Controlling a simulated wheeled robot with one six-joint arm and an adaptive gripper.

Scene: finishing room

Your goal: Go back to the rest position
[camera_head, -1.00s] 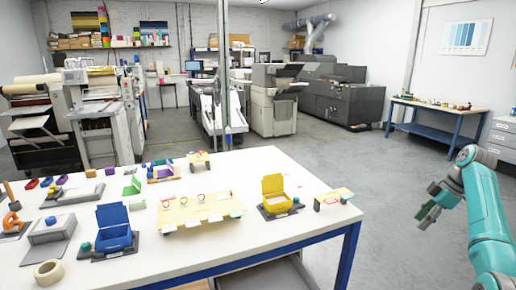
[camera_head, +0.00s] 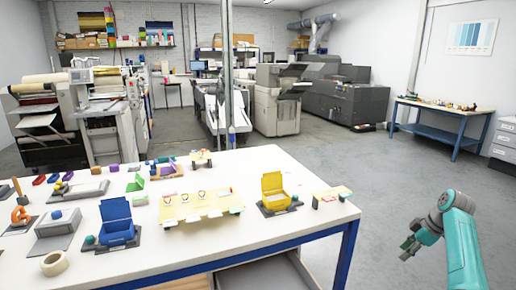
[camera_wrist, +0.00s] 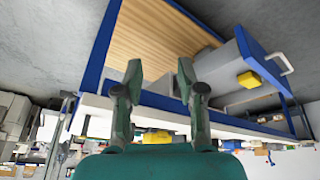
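My gripper (camera_head: 409,246) hangs at the end of my teal arm on the right in the head view, over the grey floor and right of the white table (camera_head: 215,262). In the wrist view my gripper (camera_wrist: 165,82) shows two fingers well apart with nothing between them. It is open and empty. Beyond the fingertips lies the table's underside, with a wooden shelf (camera_wrist: 150,40) and blue legs. The gripper touches nothing that I can see.
The table holds a blue open box (camera_head: 117,225), a yellow open box (camera_head: 275,189), a yellow board (camera_head: 200,206) and a tape roll (camera_head: 54,263). A blue-legged workbench (camera_head: 440,118) stands at the back right. The floor between is clear.

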